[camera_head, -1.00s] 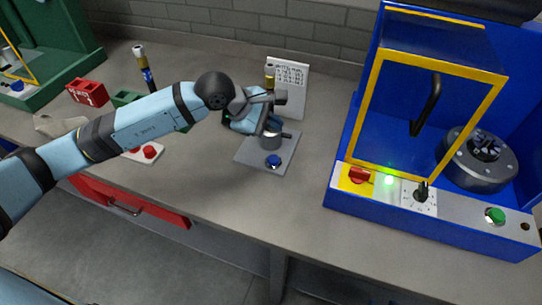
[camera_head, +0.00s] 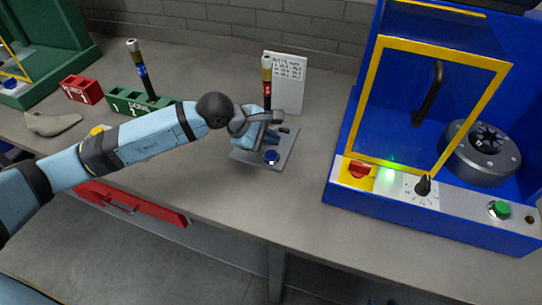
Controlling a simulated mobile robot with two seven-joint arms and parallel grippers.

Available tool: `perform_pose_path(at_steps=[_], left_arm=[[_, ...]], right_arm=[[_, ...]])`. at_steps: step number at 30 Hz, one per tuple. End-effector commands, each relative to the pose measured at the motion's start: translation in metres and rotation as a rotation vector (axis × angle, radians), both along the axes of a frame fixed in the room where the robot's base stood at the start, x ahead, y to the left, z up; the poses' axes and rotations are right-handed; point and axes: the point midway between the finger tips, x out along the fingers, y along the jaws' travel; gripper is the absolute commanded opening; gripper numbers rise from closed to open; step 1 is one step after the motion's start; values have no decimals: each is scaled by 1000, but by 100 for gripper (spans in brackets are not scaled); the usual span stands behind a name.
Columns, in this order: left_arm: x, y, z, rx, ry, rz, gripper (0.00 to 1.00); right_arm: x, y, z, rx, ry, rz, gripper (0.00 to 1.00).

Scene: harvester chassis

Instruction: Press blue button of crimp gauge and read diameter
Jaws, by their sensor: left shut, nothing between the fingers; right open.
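The crimp gauge is a grey plate (camera_head: 249,157) on the bench, with a round blue button (camera_head: 271,157) at its front. A hose piece with a gold end and red band (camera_head: 267,72) stands upright behind my gripper. I cannot tell whether its hidden lower end is in the gauge. My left gripper (camera_head: 273,134) is shut and empty, over the plate just behind and above the button. No contact with the button shows. It hides the gauge's grey cylinder, and no diameter reading is legible. My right gripper is not in view.
A white card with printed lines (camera_head: 288,84) stands behind the gauge. A blue crimping machine (camera_head: 342,201) with a yellow-framed guard stands at right. Green (camera_head: 127,103) and red (camera_head: 80,88) blocks are at left. The bench front between gauge and machine is clear.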

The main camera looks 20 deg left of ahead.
Motion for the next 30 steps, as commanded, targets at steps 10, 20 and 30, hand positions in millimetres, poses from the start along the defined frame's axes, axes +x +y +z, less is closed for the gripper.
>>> perform_pose_path(at_steps=[10,20,30], left_arm=[[0,0,-21,0,-1,1,0],[0,0,-20,0,-1,1,0],[0,0,-20,0,-1,1,0]], right_arm=[[6,3,-7,22,2,-13,43],[6,3,-9,21,5,-13,43],[3,3,-11,21,10,-13,43]])
